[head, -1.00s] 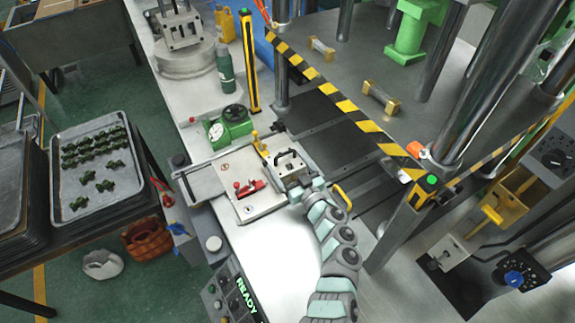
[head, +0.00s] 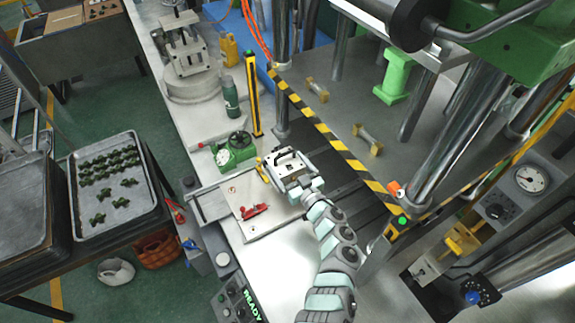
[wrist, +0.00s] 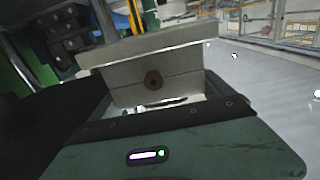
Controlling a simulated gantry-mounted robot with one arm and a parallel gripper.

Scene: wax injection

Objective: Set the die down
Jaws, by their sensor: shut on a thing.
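My gripper (head: 298,184) is shut on the die from the near right side. In the wrist view the die (wrist: 155,85) fills the space beyond my gripper (wrist: 160,112), with a round hole in its face. It looks slightly tilted there. I cannot tell whether its underside touches the plate (head: 262,228).
A red clamp (head: 252,211) lies on the plate. A green gauge unit (head: 236,150) stands behind it. A striped yellow-black bar (head: 340,146) edges the press bed to the right. A tray of green parts (head: 112,180) is at the left.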

